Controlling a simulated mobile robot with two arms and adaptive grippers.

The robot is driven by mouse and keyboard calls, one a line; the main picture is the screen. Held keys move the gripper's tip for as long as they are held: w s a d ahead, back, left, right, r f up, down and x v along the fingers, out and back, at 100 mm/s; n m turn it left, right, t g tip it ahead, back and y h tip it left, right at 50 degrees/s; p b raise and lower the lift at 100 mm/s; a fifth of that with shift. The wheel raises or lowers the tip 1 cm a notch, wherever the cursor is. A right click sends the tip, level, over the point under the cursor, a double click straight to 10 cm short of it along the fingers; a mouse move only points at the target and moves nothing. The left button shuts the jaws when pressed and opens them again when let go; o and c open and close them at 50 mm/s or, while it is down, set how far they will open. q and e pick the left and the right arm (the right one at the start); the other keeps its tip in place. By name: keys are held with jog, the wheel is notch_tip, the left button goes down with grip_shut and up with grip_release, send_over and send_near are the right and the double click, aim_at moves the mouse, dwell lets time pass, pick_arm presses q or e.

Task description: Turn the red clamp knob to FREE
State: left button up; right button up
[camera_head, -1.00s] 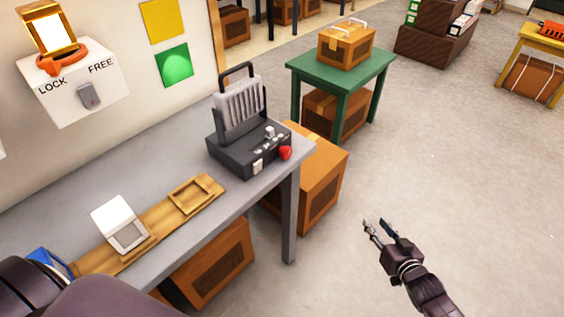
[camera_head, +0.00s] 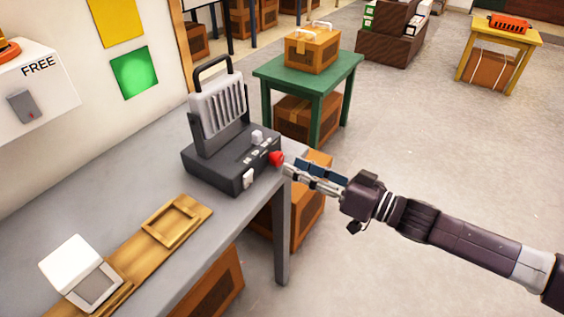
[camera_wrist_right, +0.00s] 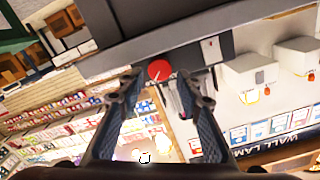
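The red knob (camera_head: 276,158) is on the right end of a dark grey machine (camera_head: 215,178) with an upright ribbed plate and a black handle, standing on the grey bench. My right gripper (camera_head: 291,167) is open, with its fingertips close to the knob. In the right wrist view the knob (camera_wrist_right: 158,70) is round with a thin pale line and appears between the two spread fingers of the gripper (camera_wrist_right: 170,82); I cannot tell whether they touch it. A white wall box (camera_head: 62,98) bears the word FREE. My left gripper is not in view.
The grey bench (camera_head: 105,178) carries a wooden board (camera_head: 140,250) and a white box-like piece (camera_head: 72,258). A green table (camera_head: 345,75) with a wooden crate (camera_head: 312,50) stands behind. Crates sit under the bench.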

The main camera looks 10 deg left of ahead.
aim_at(281, 161)
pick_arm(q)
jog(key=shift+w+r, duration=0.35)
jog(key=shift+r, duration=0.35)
pick_arm(e)
jog(key=shift+x, duration=2.25)
jog(key=c, duration=0.9)
jog(key=n+p, duration=0.1)
jog(key=n, duration=0.2)
jog(key=shift+p, duration=0.3)
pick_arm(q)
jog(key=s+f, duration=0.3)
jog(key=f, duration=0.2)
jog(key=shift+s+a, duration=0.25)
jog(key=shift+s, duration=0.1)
pick_arm(e)
jog(key=shift+f, duration=0.1)
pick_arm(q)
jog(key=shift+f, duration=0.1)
pick_arm(e)
jog(key=o, duration=0.9)
